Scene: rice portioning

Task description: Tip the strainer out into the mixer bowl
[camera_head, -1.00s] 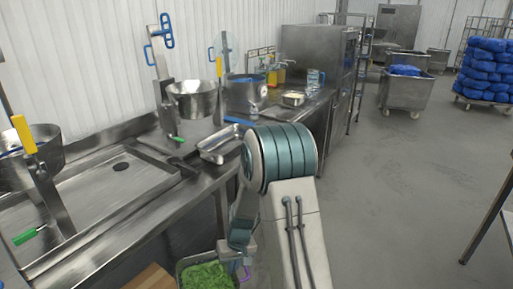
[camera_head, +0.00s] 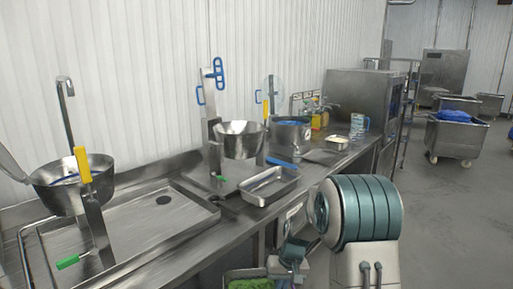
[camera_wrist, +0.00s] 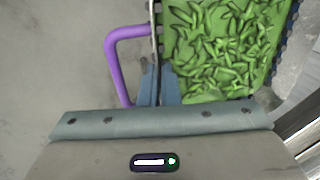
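A container of green pods, which looks like the strainer (camera_wrist: 155,30), has a dark edge and a purple handle (camera_wrist: 112,60) at left in the wrist view. My gripper (camera_wrist: 158,82) has its blue fingers closed on both sides of its thin near wall. In the head view my gripper (camera_head: 292,262) is low, below the counter's front edge, with the green contents at the bottom border. Steel bowls stand at the counter: one at the middle (camera_head: 240,142) and one at the left (camera_head: 70,195). I cannot tell which is the mixer bowl.
A shallow steel tray (camera_head: 270,188) lies near the counter's front edge. A steel pot (camera_head: 291,137) and a boxy machine (camera_head: 362,98) are farther back. Open grey floor (camera_head: 460,215) lies at right.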

